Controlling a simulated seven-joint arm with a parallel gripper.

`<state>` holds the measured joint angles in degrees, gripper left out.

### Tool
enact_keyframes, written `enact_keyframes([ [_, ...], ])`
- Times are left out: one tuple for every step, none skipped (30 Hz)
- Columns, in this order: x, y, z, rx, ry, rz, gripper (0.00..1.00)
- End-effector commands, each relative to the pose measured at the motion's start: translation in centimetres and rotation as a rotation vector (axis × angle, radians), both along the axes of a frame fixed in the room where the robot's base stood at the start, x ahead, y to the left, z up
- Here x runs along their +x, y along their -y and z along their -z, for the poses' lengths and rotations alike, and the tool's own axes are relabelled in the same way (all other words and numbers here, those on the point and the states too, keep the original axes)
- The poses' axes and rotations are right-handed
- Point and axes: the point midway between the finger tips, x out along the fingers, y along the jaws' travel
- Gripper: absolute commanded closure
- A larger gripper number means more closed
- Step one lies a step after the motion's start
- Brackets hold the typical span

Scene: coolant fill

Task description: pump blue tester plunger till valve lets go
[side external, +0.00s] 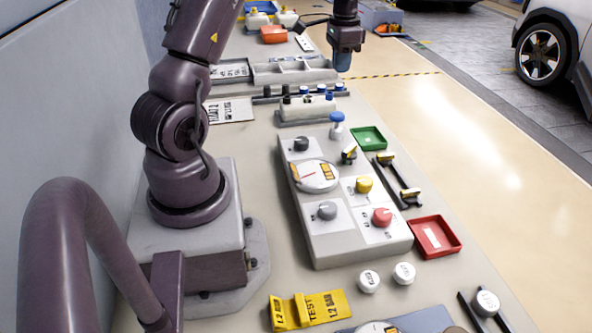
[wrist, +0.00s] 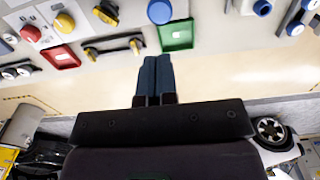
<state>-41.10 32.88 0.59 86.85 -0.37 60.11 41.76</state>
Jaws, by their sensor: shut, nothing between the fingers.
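A blue knob on a pale stem (side external: 337,118), which looks like the tester plunger, stands upright at the far right corner of the grey panel (side external: 325,249). The blue knob also shows at the top of the wrist view (wrist: 159,11). My gripper (side external: 343,69) is shut and empty, raised beyond the knob in the side view and apart from it. In the wrist view my closed fingers (wrist: 157,60) point toward the bench, with their tips near the green tray. The valve cannot be told for sure among the panel's knobs and fittings.
A green tray (side external: 370,141) and a red tray (side external: 459,236) lie along the bench edge. Yellow (side external: 364,184) and red (side external: 382,215) knobs and a dial (side external: 315,174) sit on the panel. A rack with blue and dark caps (side external: 306,106) stands beyond.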

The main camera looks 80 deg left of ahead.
Motion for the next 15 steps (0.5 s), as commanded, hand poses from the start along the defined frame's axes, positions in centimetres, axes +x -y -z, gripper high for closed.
enact_keyframes([
  [0.0,0.0,-0.1,0.000,0.000,0.000,1.00],
  [0.0,0.0,-0.4,0.001,0.001,0.000,1.00],
  [0.0,0.0,-1.0,0.003,0.002,0.000,1.00],
  [-0.1,0.0,-1.6,0.002,0.002,0.000,1.00],
  [-0.1,0.0,-2.1,0.003,0.002,0.000,1.00],
  [-0.2,0.1,-2.6,0.001,0.000,0.000,1.00],
  [-0.2,0.1,-2.7,0.000,-0.001,0.000,1.00],
  [-0.3,0.1,-2.7,-0.001,-0.002,0.000,1.00],
  [-0.3,0.1,-2.6,-0.002,-0.003,0.000,1.00],
  [-0.3,0.1,-2.6,-0.002,-0.003,0.000,1.00],
  [-0.3,0.1,-2.6,-0.002,-0.003,0.000,1.00],
  [-0.2,0.1,-2.6,-0.002,-0.002,0.000,1.00],
  [-0.2,0.1,-2.6,-0.002,-0.002,0.000,1.00],
  [-0.2,0.1,-2.5,-0.002,-0.003,0.000,1.00],
  [-0.3,0.1,-2.4,-0.003,-0.003,0.000,1.00],
])
